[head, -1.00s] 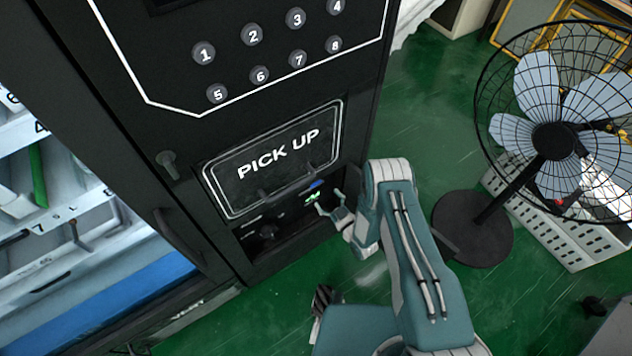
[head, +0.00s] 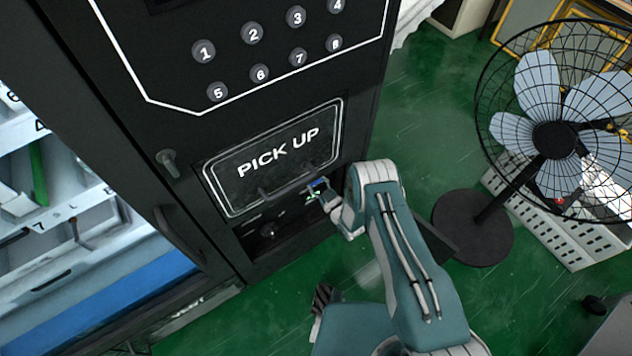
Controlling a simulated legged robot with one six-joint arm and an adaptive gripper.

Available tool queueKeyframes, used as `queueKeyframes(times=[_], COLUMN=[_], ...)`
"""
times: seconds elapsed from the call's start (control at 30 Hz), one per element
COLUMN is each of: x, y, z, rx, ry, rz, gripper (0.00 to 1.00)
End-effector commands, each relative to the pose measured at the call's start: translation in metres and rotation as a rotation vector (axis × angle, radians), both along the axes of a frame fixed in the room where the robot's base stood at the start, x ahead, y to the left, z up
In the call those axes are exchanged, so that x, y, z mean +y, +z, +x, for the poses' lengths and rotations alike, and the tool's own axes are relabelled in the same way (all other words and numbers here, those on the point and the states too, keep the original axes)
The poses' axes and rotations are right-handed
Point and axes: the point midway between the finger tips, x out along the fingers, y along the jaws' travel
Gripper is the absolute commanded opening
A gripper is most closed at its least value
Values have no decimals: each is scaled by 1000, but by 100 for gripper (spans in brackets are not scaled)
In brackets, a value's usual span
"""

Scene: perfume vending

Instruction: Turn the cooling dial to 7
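The black vending machine (head: 130,150) fills the left and middle of the head view. A small dark round knob (head: 269,230), which looks like the cooling dial, sits on the low panel under the PICK UP flap (head: 270,165). Its markings are too small to read. My gripper (head: 316,190) is up and to the right of the knob, near the flap's lower right edge and a small lit blue and green display. It is apart from the knob. Its fingers are small and partly lost against the dark panel, so I cannot tell whether they are open.
Numbered buttons (head: 204,51) are above the flap. A standing fan (head: 553,140) is at the right beside a white perforated crate (head: 565,240). Green floor is free between the machine and the fan.

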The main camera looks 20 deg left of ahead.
Motion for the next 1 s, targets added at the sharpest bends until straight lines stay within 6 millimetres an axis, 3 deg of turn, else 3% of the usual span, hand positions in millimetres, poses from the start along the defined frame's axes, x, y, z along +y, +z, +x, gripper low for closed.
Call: queueKeyframes(times=[0.47, 1.0], x=[2, 2], y=[1, 2], z=[1, 2], rx=[63, 414], ry=[2, 2], rz=[56, 359], gripper=[12, 12])
